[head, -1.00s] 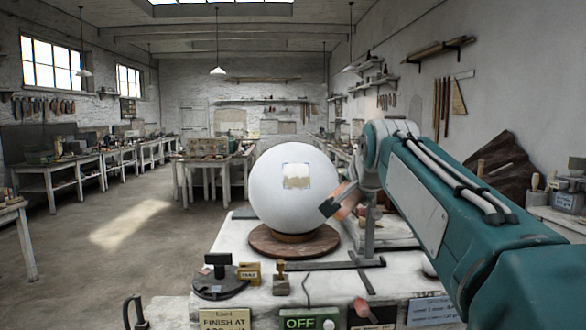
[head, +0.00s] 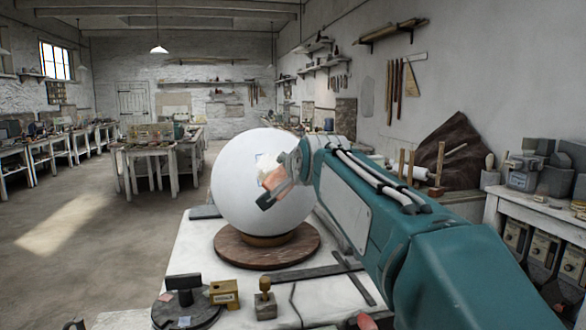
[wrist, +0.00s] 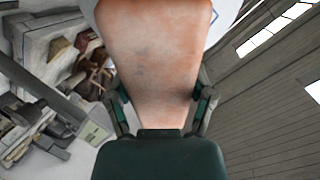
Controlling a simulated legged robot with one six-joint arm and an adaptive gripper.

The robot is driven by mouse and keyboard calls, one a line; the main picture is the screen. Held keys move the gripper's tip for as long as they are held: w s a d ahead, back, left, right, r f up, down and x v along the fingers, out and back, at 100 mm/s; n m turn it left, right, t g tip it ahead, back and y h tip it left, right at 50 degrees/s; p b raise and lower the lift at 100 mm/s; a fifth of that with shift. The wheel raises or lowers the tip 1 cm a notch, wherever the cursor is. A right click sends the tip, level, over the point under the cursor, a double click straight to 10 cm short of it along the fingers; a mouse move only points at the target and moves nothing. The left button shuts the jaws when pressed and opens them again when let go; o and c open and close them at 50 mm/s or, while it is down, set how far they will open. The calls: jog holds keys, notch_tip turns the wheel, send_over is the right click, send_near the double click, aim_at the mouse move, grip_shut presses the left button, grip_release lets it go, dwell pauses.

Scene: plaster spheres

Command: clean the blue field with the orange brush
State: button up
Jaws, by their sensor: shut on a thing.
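A white plaster sphere (head: 245,205) stands on a round wooden base (head: 240,248) on the bench. The blue field is a small thin-outlined patch (head: 263,163) on its upper face, with a beige smudge inside. My arm hides its right part. My gripper (wrist: 160,105) is shut on the orange brush (wrist: 160,60), whose worn pinkish-orange body fills the middle of the wrist view. In the head view the brush (head: 273,180) is in front of the sphere, just below the field. Whether it touches the sphere I cannot tell.
A dark turntable (head: 187,308), a small brass-coloured box (head: 224,292) and a small stamp-like block (head: 265,300) lie at the bench's front. Flat dark bars (head: 310,272) lie right of the base. Shelving with boxes (head: 530,235) stands at the right.

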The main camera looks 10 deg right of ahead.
jog(key=shift+a+x, duration=0.15)
jog(key=shift+x, duration=0.85)
jog(key=shift+a+x, duration=0.1)
jog(key=shift+x, duration=0.9)
jog(key=shift+w+f, duration=0.3)
jog(key=shift+w, duration=0.1)
jog(key=shift+a, duration=0.1)
jog(key=shift+s+a+f, duration=0.4)
jog(key=shift+a+f, duration=0.25)
jog(key=shift+a, duration=0.15)
jog(key=shift+w+d, duration=0.1)
jog(key=d+r, duration=0.1)
jog(key=w+d+r, duration=0.1)
jog(key=d, duration=0.1)
jog(key=shift+w+d+r, duration=0.1)
jog(key=shift+w+r, duration=0.05)
jog(key=shift+r, duration=0.15)
